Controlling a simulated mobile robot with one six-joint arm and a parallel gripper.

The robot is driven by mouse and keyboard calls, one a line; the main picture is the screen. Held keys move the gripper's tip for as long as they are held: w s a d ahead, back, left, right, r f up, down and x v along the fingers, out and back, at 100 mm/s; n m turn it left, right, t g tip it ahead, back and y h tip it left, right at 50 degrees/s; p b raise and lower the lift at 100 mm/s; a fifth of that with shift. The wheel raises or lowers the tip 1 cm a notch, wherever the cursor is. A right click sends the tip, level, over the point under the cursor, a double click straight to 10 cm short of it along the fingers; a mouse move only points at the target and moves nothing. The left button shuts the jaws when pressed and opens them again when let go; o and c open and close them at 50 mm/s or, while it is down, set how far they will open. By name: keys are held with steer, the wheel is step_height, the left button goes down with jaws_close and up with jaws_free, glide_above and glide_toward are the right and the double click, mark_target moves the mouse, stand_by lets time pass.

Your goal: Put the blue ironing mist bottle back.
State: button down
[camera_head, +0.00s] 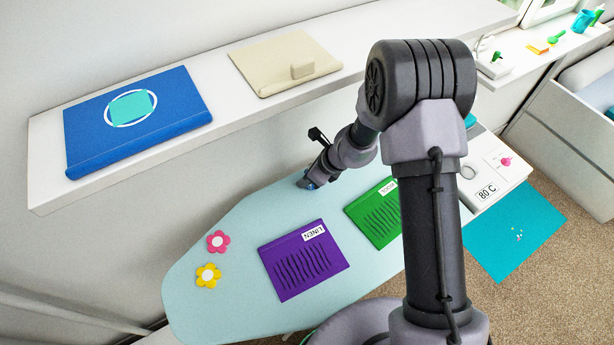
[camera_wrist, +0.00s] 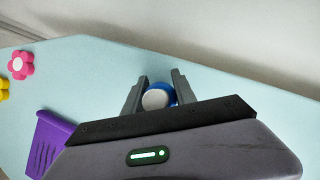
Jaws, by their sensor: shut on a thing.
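The blue ironing mist bottle (camera_wrist: 158,96) shows in the wrist view as a round blue body with a pale grey-white top, between my two gripper fingers. My gripper (camera_wrist: 157,90) is shut on it, over the pale blue ironing board near its wall-side edge. In the head view my gripper (camera_head: 308,184) reaches down at the back of the board, and only a small blue part of the bottle (camera_head: 303,183) shows. I cannot tell whether the bottle touches the board. On the shelf above lies a blue panel (camera_head: 80,140) with a white ring and a teal square.
The ironing board (camera_head: 200,290) carries pink (camera_head: 218,241) and yellow (camera_head: 208,275) flowers, a purple LINEN cloth (camera_head: 304,260) and a green cloth (camera_head: 375,215). The white shelf (camera_head: 225,107) overhangs behind, with a beige folder (camera_head: 285,62). An 80 C panel (camera_head: 487,192) stands right.

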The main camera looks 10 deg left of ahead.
steer(key=shift+f, duration=0.25)
steer(key=c, duration=1)
jaws_free()
steer(key=shift+r, duration=0.1)
steer(key=p+v, duration=0.4)
steer(key=v, duration=0.8)
steer(key=shift+r, duration=0.15)
